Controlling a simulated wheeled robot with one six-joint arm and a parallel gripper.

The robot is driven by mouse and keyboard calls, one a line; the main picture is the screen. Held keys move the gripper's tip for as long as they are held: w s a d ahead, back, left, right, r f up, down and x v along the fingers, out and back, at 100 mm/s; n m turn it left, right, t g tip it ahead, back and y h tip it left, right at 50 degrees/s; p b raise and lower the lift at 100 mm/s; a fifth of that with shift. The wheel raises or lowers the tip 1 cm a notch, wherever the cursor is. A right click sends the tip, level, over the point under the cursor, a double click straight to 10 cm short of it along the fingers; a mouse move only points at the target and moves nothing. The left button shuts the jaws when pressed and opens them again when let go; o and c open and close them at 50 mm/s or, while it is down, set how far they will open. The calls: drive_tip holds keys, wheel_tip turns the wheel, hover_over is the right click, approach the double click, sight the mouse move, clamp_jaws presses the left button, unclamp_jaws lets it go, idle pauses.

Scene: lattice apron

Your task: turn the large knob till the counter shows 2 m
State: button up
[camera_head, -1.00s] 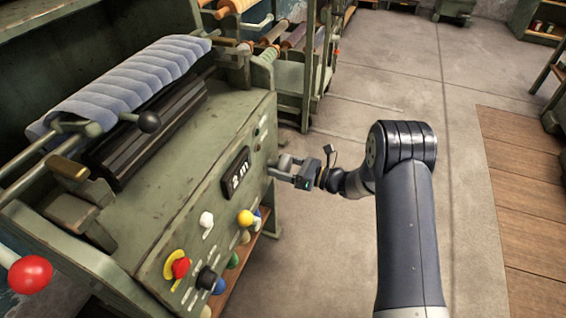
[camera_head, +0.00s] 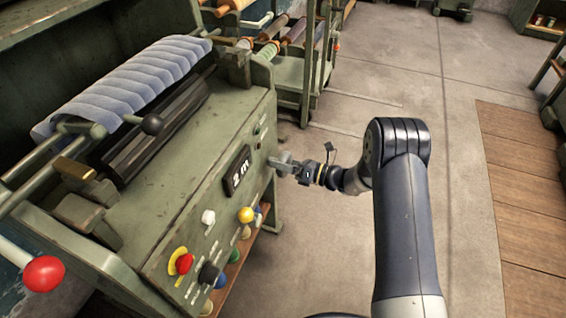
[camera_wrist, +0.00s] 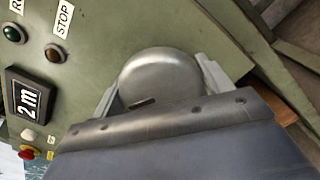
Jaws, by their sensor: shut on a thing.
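The large grey knob (camera_wrist: 160,72) fills the middle of the wrist view on the green machine panel. My gripper (camera_wrist: 163,88) is shut on it, one finger on either side of its round cap. In the head view my gripper (camera_head: 281,164) is at the right end of the machine's front, and it mostly hides the knob there. The counter (camera_wrist: 29,101) shows "2 m" in white on black in the wrist view. The counter also reads "2 m" in the head view (camera_head: 237,170).
Left of the knob in the head view are a white knob (camera_head: 208,217), a yellow knob (camera_head: 245,214), a red knob (camera_head: 184,263) and a black knob (camera_head: 208,273). A red ball handle (camera_head: 43,273) sticks out at lower left. The floor (camera_head: 390,85) behind my arm is clear.

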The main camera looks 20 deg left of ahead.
drive_tip(key=o, duration=1)
drive_tip(key=d+p, duration=0.1)
drive_tip(key=d, duration=0.9)
drive_tip(key=shift+s+d, duration=0.4)
drive_tip(key=shift+a, duration=0.1)
drive_tip(key=a, duration=0.7)
drive_tip(key=a+b, duration=0.1)
drive_tip(key=a, duration=0.2)
drive_tip(key=shift+w+a, duration=0.4)
drive_tip(key=shift+d, duration=0.1)
